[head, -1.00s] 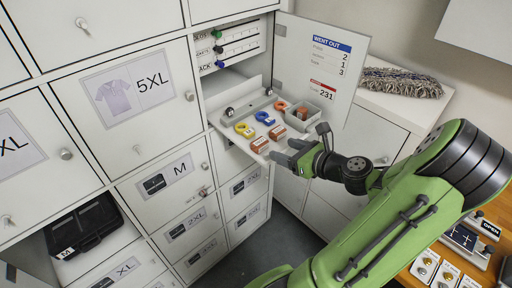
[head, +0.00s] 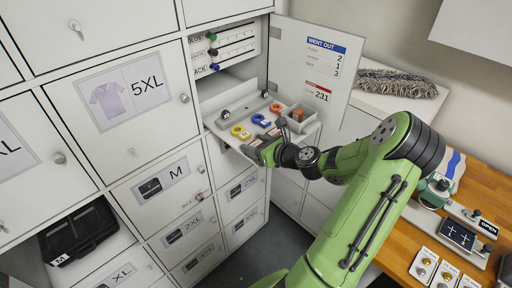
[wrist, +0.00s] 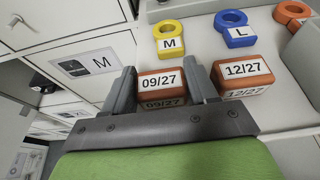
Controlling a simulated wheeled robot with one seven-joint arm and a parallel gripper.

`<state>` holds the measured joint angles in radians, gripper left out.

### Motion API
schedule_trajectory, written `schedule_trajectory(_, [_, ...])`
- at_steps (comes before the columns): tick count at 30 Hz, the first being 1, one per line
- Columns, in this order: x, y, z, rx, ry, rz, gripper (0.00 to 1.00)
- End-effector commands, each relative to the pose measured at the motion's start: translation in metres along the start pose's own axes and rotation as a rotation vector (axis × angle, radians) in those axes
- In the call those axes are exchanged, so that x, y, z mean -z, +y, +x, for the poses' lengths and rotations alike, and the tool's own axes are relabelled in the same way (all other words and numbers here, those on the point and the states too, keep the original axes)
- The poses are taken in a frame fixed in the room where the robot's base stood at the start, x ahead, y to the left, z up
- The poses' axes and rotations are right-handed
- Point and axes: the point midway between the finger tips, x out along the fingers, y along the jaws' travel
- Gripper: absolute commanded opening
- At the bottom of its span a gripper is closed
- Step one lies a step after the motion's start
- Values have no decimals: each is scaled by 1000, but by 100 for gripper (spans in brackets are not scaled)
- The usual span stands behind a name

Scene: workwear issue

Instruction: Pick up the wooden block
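Two orange-brown blocks with white date labels sit side by side on the pulled-out shelf. In the wrist view, the block marked 09/27 (wrist: 161,82) appears between my gripper's fingertips (wrist: 160,72); the block marked 12/27 (wrist: 243,72) is just right of the right finger. My gripper is open, with the fingers spread on either side of the 09/27 block. I cannot tell whether they touch it. In the head view my gripper (head: 262,149) is at the shelf's front edge and largely hides these blocks. Another orange-brown block (head: 297,115) is in the grey bin.
Yellow (wrist: 171,38), blue (wrist: 235,30) and orange (wrist: 291,14) tags lie behind the blocks. The grey bin (head: 306,126) stands at the shelf's right. An open locker door (head: 312,75) is on the right, closed lockers on the left. A worktop with a control panel (head: 458,235) is lower right.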

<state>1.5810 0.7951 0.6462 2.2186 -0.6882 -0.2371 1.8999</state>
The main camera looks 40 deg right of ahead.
Motion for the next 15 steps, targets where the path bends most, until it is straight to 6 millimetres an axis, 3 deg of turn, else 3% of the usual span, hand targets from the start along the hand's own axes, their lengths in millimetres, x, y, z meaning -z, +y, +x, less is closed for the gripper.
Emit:
schedule_trajectory(1, [0, 0, 0, 0, 0, 0, 40])
schedule_trajectory(4, [0, 0, 0, 0, 1, 0, 28])
schedule_trajectory(11, [0, 0, -1, 0, 1, -1, 28])
schedule_trajectory(15, [-20, -1, -8, 3, 1, -7, 28])
